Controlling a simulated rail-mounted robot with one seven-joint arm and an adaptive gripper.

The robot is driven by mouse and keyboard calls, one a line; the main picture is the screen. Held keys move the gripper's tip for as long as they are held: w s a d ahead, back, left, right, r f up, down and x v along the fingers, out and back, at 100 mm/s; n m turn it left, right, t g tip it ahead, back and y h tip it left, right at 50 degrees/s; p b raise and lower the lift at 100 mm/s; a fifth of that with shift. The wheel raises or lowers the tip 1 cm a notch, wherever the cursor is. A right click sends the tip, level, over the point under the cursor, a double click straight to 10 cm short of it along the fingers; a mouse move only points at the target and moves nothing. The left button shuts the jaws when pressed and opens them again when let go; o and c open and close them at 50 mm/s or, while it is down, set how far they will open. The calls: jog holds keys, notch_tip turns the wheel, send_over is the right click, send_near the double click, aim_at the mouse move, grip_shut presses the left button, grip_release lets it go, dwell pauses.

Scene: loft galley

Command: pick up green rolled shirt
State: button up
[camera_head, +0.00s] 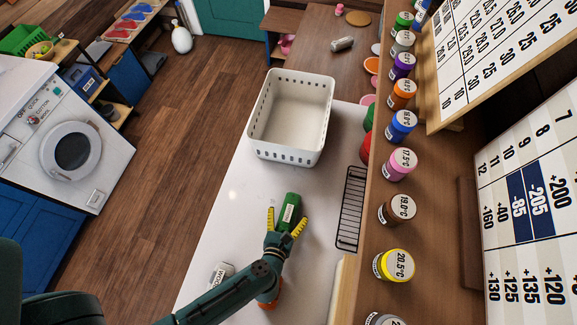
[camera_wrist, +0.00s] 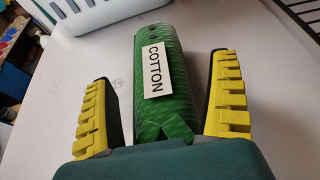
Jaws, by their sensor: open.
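The green rolled shirt (camera_head: 291,205) lies on the white counter in the head view, with a white label on it. In the wrist view the green roll (camera_wrist: 187,73) points away from me and its label reads COTTON. My gripper (camera_head: 287,221) is open, with its yellow fingers on either side of the near part of the roll. In the wrist view my gripper (camera_wrist: 167,108) shows a gap between the left finger and the roll and a gap on the right. The roll's near end is partly hidden by the gripper body.
A white perforated basket (camera_head: 256,143) stands on the counter beyond the roll. A black wire rack (camera_head: 350,208) lies to the right, beside a wooden shelf (camera_head: 352,275) with several labelled jars. A white labelled item (camera_head: 221,273) lies near the counter's left edge. Bare counter surrounds the roll.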

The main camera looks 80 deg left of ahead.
jog(key=c, duration=1.4)
